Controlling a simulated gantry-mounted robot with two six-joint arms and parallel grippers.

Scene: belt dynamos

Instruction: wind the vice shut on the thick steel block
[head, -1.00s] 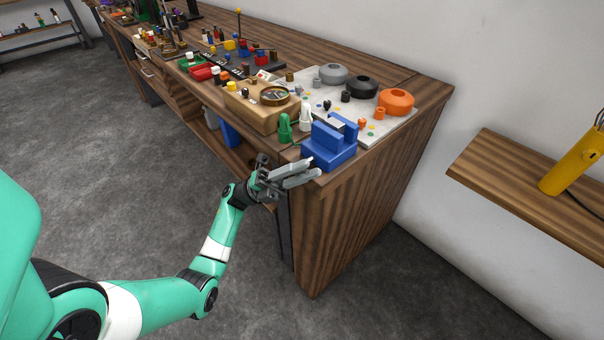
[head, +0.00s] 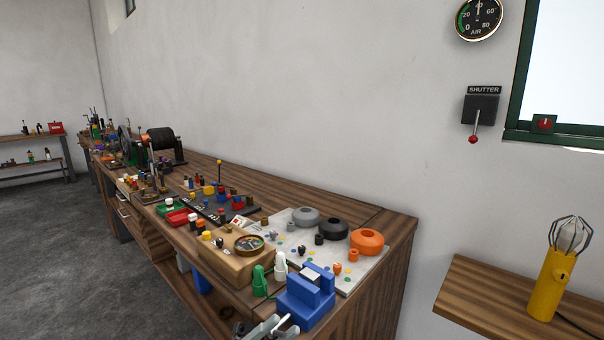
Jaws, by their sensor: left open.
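The blue vice (head: 305,302) stands at the near right corner of the wooden workbench. A pale steel block (head: 311,274) sits between its two blue jaws; I cannot tell whether both jaws touch it. A silver bar (head: 283,321), which looks like the vice handle, shows at the vice's near left side. My left gripper (head: 268,329) is at the bottom edge of the head view, open, close to that bar and the front of the vice. Its wrist is cut off by the frame. My right gripper is not in view.
Green (head: 260,281) and white (head: 280,266) bottles stand just left of the vice. A wooden box (head: 230,257) is beyond them. A pale board (head: 350,282) with grey, black and orange (head: 367,241) round parts lies behind. A yellow lamp (head: 550,285) stands on the right shelf.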

